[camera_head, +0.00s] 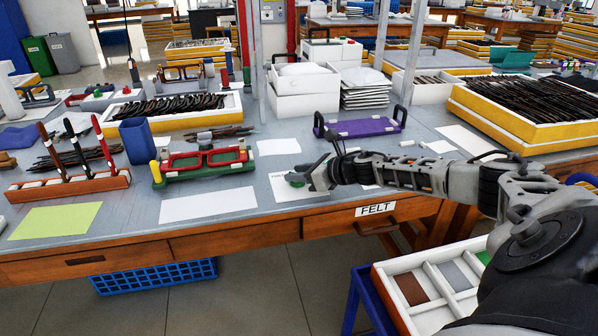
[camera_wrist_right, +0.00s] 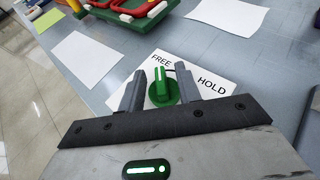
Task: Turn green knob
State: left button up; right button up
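The green knob (camera_wrist_right: 163,88) has a raised grip bar and sits on a white card (camera_wrist_right: 213,72) marked FREE and HOLD in the right wrist view. Its bar points up in that view, toward the gap between the two words. My right gripper (camera_wrist_right: 161,74) is open, with one finger on each side of the knob and visible space between. In the head view my right gripper (camera_head: 315,176) is low over the white card (camera_head: 308,198) at the table's front edge, and it hides much of the knob. My left gripper is not in view.
A red and green eyeglass frame fixture (camera_head: 203,163) stands left on the table (camera_head: 150,212). A white sheet (camera_head: 208,205) lies between it and the card. A purple tray (camera_head: 360,127) is behind my right gripper. A drawer marked FELT (camera_head: 376,209) is below.

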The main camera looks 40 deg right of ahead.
jog(key=shift+w, duration=0.1)
grip_shut()
